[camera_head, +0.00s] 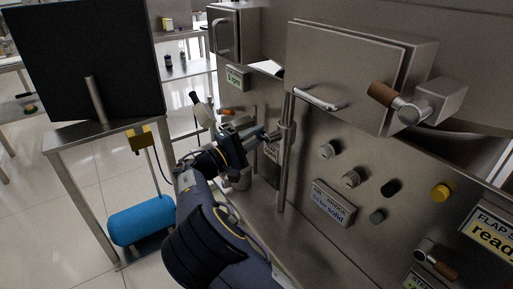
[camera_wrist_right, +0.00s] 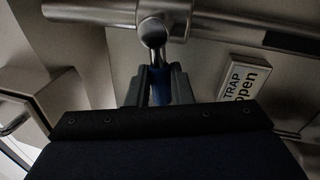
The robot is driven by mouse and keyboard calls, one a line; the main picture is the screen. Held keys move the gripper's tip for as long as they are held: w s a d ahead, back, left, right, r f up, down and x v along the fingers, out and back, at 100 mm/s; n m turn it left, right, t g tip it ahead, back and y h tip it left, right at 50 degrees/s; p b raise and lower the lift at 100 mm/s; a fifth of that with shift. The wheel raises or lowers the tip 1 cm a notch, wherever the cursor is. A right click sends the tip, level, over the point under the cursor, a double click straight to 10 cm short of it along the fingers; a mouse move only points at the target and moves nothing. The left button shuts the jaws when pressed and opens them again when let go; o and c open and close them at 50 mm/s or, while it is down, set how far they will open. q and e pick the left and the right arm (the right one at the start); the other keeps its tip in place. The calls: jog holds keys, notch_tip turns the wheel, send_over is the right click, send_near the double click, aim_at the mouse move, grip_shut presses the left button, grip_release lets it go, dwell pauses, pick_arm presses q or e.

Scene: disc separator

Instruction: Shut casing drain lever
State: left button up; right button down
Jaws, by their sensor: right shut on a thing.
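My right gripper (camera_head: 258,137) reaches to the vertical steel pipe (camera_head: 282,175) on the front of the machine. In the right wrist view my right gripper (camera_wrist_right: 158,82) has its fingers shut on a lever with a blue grip (camera_wrist_right: 159,88). The lever joins a round metal joint (camera_wrist_right: 153,32) on the pipe (camera_wrist_right: 90,13). I take this to be the casing drain lever, but no label naming it is readable. The fingers hide most of the grip. My left gripper is not in view.
A "TRAP open" sign (camera_wrist_right: 240,84) is beside the gripper. A door with a bar handle (camera_head: 316,99), a brown-gripped lever (camera_head: 383,94) and several knobs (camera_head: 441,193) are to the right. A monitor (camera_head: 85,60) on a stand and a blue cylinder (camera_head: 142,221) are at left.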

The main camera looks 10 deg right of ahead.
jog(key=shift+r+m+g+b, duration=0.3)
jog(key=shift+m+b, duration=0.3)
jog(key=shift+m, duration=0.6)
jog(key=shift+r, duration=0.1)
jog(key=c, duration=1.3)
grip_release()
jog(key=v, duration=0.8)
jog(key=shift+w, duration=0.1)
